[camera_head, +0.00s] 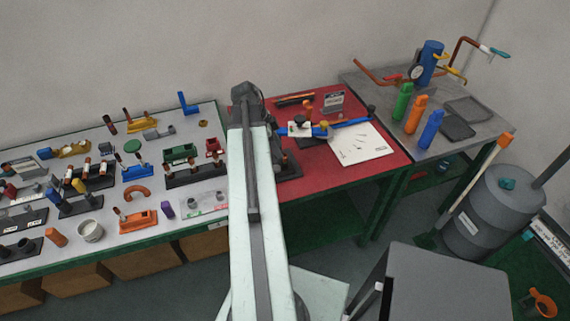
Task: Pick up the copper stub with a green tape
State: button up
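Several small copper-coloured stubs stand upright on the left bench. One is in the yellow holder (141,125) at the back, and others are in the dark rack (97,181) and the orange block (138,221). Some carry pale bands. At this size I cannot make out green tape on any of them, so I cannot tell which is the green-taped stub. My pale arm rises through the middle of the view and hides part of both benches. My gripper is not visible; the arm appears to cover it.
The grey left bench (70,250) is crowded with racks and coloured blocks. The red table (385,164) holds a white sheet (362,145) and a blue-and-yellow tool. Green, orange and blue cylinders stand on the grey right table (480,125). A grey drum (495,215) stands on the floor.

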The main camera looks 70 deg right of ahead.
jog(key=b+x, duration=0.5)
jog(key=shift+d+f, duration=0.1)
jog(key=shift+f, duration=0.05)
jog(key=shift+r, duration=0.2)
jog(key=shift+c, duration=0.2)
grip_shut()
notch_tip(320, 180, up, 10)
jog(key=p, duration=1)
jog(key=shift+p, duration=0.3)
